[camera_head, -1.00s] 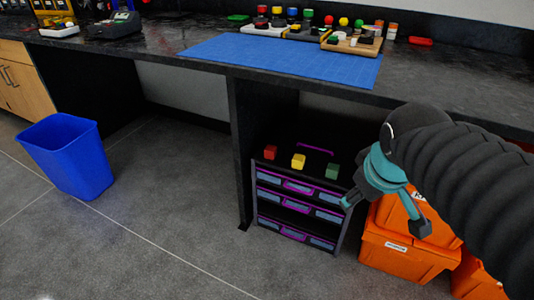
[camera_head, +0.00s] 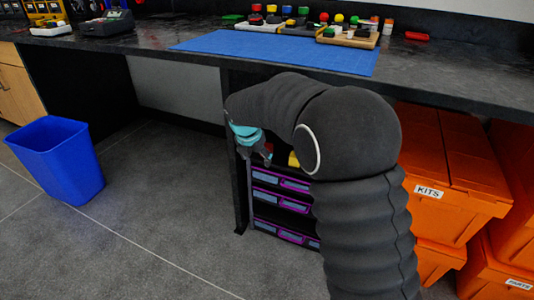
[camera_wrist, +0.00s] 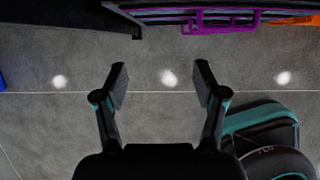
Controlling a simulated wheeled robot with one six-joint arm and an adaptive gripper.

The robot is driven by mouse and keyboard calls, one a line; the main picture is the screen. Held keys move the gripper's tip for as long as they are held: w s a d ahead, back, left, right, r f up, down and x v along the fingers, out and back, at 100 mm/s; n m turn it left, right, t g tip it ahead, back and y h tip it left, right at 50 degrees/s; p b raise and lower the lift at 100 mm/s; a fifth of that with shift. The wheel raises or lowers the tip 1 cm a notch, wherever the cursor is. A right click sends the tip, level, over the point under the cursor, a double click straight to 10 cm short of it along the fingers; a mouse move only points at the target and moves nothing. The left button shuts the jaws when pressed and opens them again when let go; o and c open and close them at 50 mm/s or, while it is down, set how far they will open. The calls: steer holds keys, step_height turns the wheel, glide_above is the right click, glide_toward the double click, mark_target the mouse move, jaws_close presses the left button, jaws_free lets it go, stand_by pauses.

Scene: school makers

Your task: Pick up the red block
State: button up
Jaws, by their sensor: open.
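The red block (camera_head: 268,148) shows in the head view as a small patch on top of the drawer organizer (camera_head: 284,189) under the bench. It is mostly hidden behind my gripper (camera_head: 256,156), which hangs just in front of the organizer's left top corner. In the wrist view my gripper (camera_wrist: 162,75) is open, with nothing between its fingers and grey floor behind them. The organizer's front, with a purple handle (camera_wrist: 222,20), lies along the top of that view. The red block does not show there.
A yellow block (camera_head: 293,159) sits right of the red one, partly covered by my arm. The bench's black leg panel (camera_head: 240,200) stands close on the left. Orange bins (camera_head: 445,165) are on the right. A blue waste bin (camera_head: 60,160) stands left on open floor.

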steer(key=a+f, duration=0.1)
steer(key=n, duration=0.1)
glide_toward(267, 145)
steer(key=x, duration=0.5)
steer(key=shift+f, duration=0.45)
steer(key=b+x, duration=0.1)
steer(key=x, duration=0.4)
steer(key=c, duration=1.1)
